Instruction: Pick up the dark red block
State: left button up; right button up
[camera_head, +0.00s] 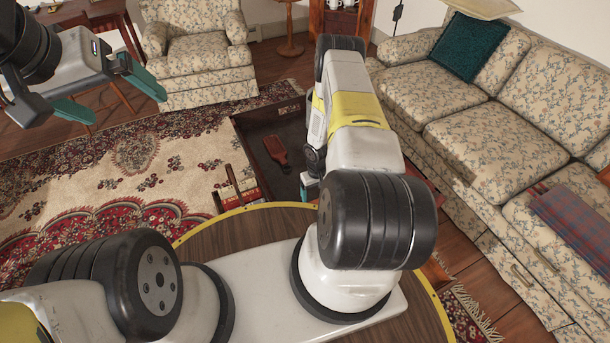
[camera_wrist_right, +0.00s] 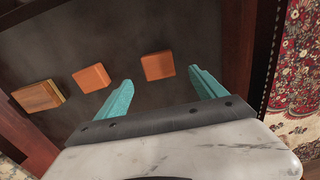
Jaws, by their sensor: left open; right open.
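Three blocks lie on a dark tabletop in the right wrist view: a red-orange block (camera_wrist_right: 157,66), an orange block (camera_wrist_right: 91,78) and a yellowish-orange block (camera_wrist_right: 39,96). None looks plainly dark red, so I cannot tell which is the dark red one. My right gripper (camera_wrist_right: 160,79) is open and empty. The red-orange block appears between and just beyond its fingertips; the other two are to the left. In the head view my right arm hides the blocks and most of that gripper. My left gripper (camera_head: 107,94) is open and empty, upper left.
A low dark table (camera_head: 250,125) with raised edges carries a reddish-brown paddle-shaped object (camera_head: 276,149). Books (camera_head: 240,192) show at its near side. A floral sofa (camera_head: 480,120) stands right, an armchair (camera_head: 198,52) behind. The patterned rug (camera_head: 110,170) at left is clear.

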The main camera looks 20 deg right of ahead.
aim_at(316, 202)
notch_tip(316, 202, down, 6)
jog(key=shift+w+d+f, duration=0.1)
jog(key=shift+w+f, duration=0.05)
jog(key=shift+f, duration=0.05)
jog(key=shift+c, duration=0.2)
jog(key=c, duration=1.4)
